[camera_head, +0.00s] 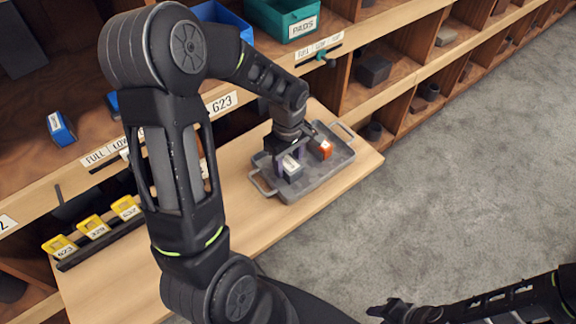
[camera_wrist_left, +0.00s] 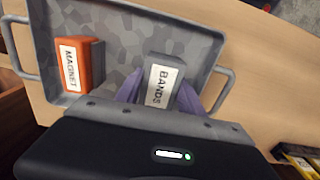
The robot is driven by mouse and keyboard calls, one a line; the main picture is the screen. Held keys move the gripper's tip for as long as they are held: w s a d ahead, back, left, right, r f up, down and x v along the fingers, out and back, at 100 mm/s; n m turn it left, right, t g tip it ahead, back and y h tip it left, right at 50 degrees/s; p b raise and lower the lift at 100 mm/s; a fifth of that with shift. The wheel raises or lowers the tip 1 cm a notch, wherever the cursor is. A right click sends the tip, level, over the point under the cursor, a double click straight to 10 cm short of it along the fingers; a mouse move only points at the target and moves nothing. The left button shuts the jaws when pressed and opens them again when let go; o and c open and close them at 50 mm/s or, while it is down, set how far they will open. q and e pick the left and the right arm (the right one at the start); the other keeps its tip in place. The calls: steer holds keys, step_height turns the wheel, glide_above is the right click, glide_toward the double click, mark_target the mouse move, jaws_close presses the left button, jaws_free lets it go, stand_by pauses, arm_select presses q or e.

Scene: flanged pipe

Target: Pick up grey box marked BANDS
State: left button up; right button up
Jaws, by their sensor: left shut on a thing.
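The grey box marked BANDS (camera_wrist_left: 163,84) is in the grey tray (camera_wrist_left: 202,15) in the left wrist view, with its white label facing the camera. It also shows in the head view (camera_head: 292,170), at the tray's near left part. My left gripper (camera_head: 284,168) reaches down over the tray, and its purple fingers (camera_wrist_left: 165,95) are shut on the box, one on each side. I cannot tell whether the box touches the tray floor. My right arm comes in at the lower right of the head view, with its gripper (camera_head: 392,310) over the floor; its fingers are too unclear to judge.
An orange box marked MAGNET (camera_wrist_left: 84,65) stands in the same tray, apart from the grey box. The tray rests on a wooden shelf board (camera_head: 240,215). Yellow tags (camera_head: 93,226) sit on a rack at left. Shelf cubbies with bins rise behind.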

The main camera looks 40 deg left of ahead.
mark_target(288, 162)
arm_select(q)
jaws_close()
step_height(288, 162, up, 10)
steer(key=shift+r+b, duration=0.1)
steer(key=shift+b, duration=0.55)
